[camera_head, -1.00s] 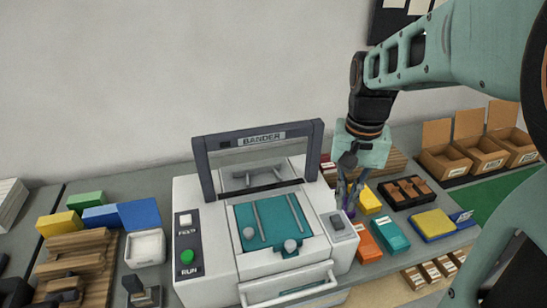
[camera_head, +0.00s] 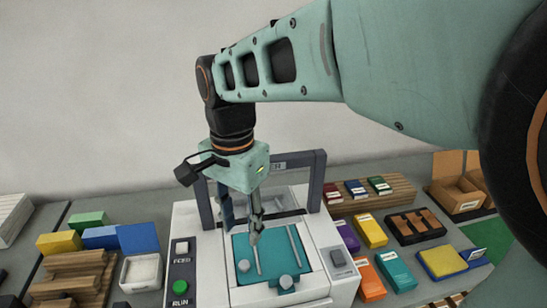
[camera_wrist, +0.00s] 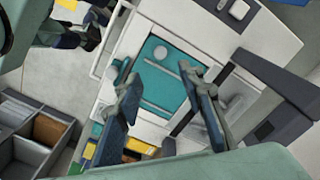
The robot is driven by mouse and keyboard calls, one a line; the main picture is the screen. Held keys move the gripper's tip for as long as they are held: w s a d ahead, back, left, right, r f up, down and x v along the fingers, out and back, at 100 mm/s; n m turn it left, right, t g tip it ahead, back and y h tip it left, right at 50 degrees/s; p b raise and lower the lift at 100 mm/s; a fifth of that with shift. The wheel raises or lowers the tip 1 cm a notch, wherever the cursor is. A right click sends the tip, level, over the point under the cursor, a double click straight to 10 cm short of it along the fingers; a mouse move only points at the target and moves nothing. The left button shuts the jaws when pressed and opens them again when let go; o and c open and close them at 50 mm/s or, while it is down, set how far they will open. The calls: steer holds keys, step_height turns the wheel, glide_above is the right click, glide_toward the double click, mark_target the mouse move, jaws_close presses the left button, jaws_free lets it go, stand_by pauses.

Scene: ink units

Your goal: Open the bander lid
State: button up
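The bander (camera_head: 210,262) is a white box with a dark grey arch (camera_head: 317,180) over its back and a teal top panel (camera_head: 275,262) with two grey rods and round knobs. I cannot tell which part is the lid; the panel looks level. My gripper (camera_head: 255,238) points down over the panel's back left part, in front of the arch, and hides part of its name plate. In the wrist view its two fingers are spread with nothing between them, and the teal panel (camera_wrist: 160,90) shows beyond. A pale front handle bar (camera_wrist: 110,40) shows there too.
Green RUN (camera_head: 180,287) and white FEED (camera_head: 182,248) buttons are on the bander's left side. Blue, yellow and green blocks and a white tub (camera_head: 142,272) stand left. Coloured boxes, such as the teal one (camera_head: 396,272), and a dark tray (camera_head: 415,226) lie right.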

mark_target(244, 263)
step_height(244, 263, down, 11)
steer(key=shift+a+r, duration=0.15)
stand_by(0.4)
jaws_close()
stand_by(0.3)
